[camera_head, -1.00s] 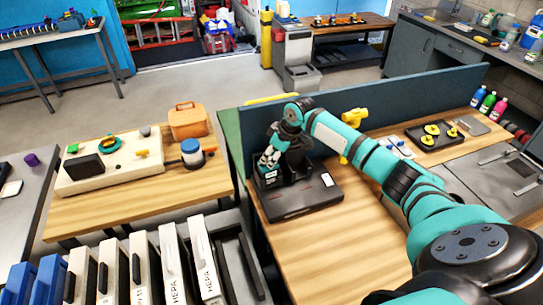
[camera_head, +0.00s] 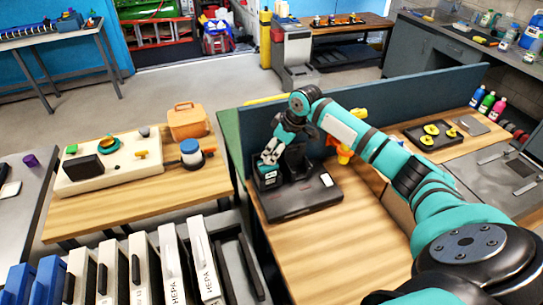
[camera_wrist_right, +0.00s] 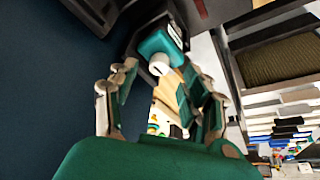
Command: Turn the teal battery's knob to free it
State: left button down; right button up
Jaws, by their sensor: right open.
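The teal battery (camera_head: 268,180) sits in the black charger (camera_head: 300,205) on the right-hand wooden bench. In the right wrist view the teal battery (camera_wrist_right: 160,42) has a pale round knob (camera_wrist_right: 159,66) on the face toward me. My right gripper (camera_head: 270,158) is just above the battery in the head view. In the right wrist view my right gripper (camera_wrist_right: 158,85) has its fingers spread on both sides of the knob, with a gap visible. I cannot tell whether either finger touches it. My left gripper is out of view.
A dark blue divider (camera_head: 420,90) stands behind the charger. An orange and yellow tool (camera_head: 342,152) is partly behind my right arm. A black tray with yellow parts (camera_head: 433,136) lies further right. The bench front (camera_head: 340,255) is clear.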

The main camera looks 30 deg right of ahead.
jog(key=v, duration=0.8)
jog(key=shift+s, duration=0.1)
